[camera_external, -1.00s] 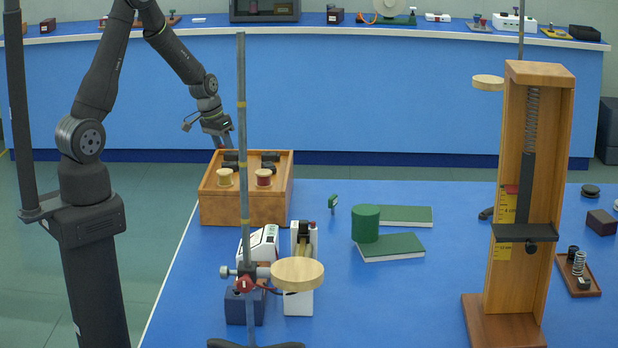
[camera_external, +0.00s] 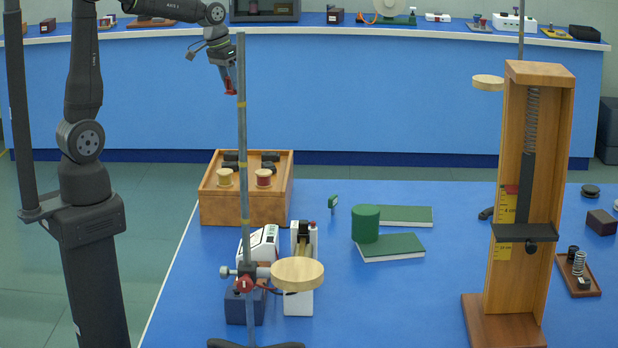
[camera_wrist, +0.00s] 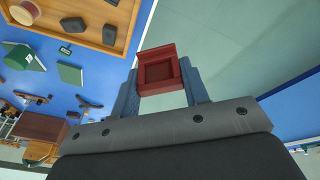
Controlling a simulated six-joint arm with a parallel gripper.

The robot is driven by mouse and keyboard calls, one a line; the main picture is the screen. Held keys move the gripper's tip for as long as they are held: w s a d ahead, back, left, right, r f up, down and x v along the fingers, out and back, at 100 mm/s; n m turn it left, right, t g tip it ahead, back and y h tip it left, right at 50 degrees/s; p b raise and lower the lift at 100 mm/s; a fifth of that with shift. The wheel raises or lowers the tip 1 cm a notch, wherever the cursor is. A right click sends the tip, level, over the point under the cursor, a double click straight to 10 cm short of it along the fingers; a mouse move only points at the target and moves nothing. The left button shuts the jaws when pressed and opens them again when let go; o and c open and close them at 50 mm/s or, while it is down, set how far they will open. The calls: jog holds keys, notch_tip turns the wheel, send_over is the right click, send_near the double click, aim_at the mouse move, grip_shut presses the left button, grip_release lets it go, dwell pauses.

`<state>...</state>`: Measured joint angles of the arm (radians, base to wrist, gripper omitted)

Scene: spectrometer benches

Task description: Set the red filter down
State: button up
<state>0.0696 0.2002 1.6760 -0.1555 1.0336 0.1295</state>
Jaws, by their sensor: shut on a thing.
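The red filter (camera_wrist: 160,72) is a small dark red square frame with a recessed middle. My gripper (camera_wrist: 163,92) is shut on it, with one grey-blue finger on each side. In the external view my gripper (camera_external: 231,88) is raised well above the wooden tray and points down. The red filter (camera_external: 231,87) shows there as a small red piece at the fingertips, apart from any surface, partly beside the upright rod.
A wooden tray (camera_external: 240,210) with spools and black pieces stands at the table's back left. A tall metal rod (camera_external: 242,130) rises in front of it. Green books (camera_external: 392,246) and a green cylinder (camera_external: 365,223) lie mid-table. A wooden spring stand (camera_external: 555,180) is at right.

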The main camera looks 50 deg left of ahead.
jog(key=s+d+m, duration=0.4)
jog(key=s+d, duration=0.6)
jog(key=d, duration=0.2)
jog(key=s+d+m, duration=0.4)
jog(key=s+d, duration=0.6)
jog(key=d, duration=0.2)
jog(key=shift+n+g, duration=0.3)
jog(key=w+a+f, duration=0.1)
jog(key=w+f, duration=0.2)
jog(key=f, duration=0.1)
jog(key=w+a+f, duration=0.2)
jog(key=w+f, duration=0.2)
jog(key=w+a+f, duration=0.2)
jog(key=w+f, duration=0.2)
jog(key=shift+w+a+f, duration=0.1)
jog(key=shift+a, duration=0.05)
jog(key=shift+s+a+x, duration=0.15)
jog(key=shift+x, duration=0.8)
jog(key=shift+s+a+x, duration=0.15)
jog(key=shift+s+x, duration=0.05)
jog(key=shift+x, duration=0.75)
jog(key=shift+f, duration=0.2)
jog(key=o, duration=1)
jog(key=shift+c, duration=0.2)
